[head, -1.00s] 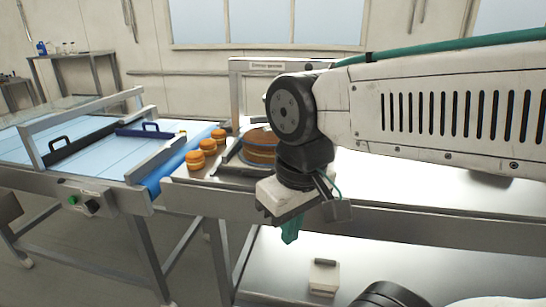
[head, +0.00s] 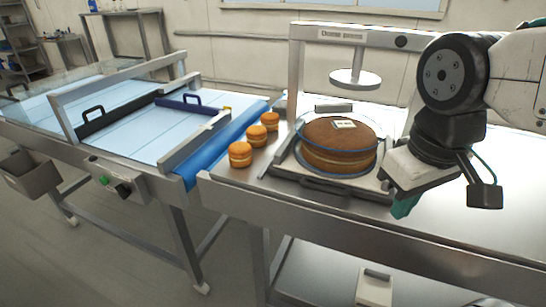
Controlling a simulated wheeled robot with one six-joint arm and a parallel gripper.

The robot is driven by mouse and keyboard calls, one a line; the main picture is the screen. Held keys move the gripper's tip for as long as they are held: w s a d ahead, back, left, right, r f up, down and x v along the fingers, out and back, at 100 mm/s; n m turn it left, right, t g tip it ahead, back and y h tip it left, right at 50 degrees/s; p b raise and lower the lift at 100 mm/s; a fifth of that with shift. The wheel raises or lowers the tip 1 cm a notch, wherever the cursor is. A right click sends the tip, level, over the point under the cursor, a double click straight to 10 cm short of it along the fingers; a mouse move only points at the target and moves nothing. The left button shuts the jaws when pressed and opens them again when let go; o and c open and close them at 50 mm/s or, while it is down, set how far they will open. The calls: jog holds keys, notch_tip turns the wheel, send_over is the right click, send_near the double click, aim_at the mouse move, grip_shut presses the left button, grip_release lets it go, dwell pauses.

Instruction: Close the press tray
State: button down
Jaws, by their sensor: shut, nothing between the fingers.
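The press stands on the steel table, with a labelled frame (head: 345,35) and a round pressing plate (head: 355,80) on a short stem. Its tray (head: 284,172) sits on the table, its near edge with a dark handle bar (head: 330,190) close to the table's front. A large brown filled cake (head: 340,145) with a small label on top rests on the tray, in front of the plate rather than squarely under it. My gripper (head: 403,207) has teal fingers, pointing down just right of the tray's front corner. It is shut and empty.
Three small orange filled rounds (head: 253,140) sit in a row left of the tray. A conveyor with a blue belt (head: 220,145) and metal guide rails stands at the left. The tabletop right of my gripper (head: 480,210) is clear. A white box (head: 374,287) is on the lower shelf.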

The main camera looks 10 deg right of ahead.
jog(key=w+a+n+t+h, duration=0.2)
jog(key=w+a+n, duration=1.55)
jog(key=n, duration=0.95)
jog(key=x, duration=0.6)
jog(key=a+x, duration=0.1)
jog(key=x, duration=0.2)
jog(key=shift+s+a+f, duration=0.1)
jog(key=shift+s+f, duration=0.1)
jog(key=shift+f, duration=0.05)
jog(key=shift+w+d+r, duration=0.15)
jog(key=shift+w+d, duration=0.6)
jog(key=shift+w, duration=0.3)
jog(key=shift+w+d, duration=0.25)
jog(key=shift+w, duration=0.2)
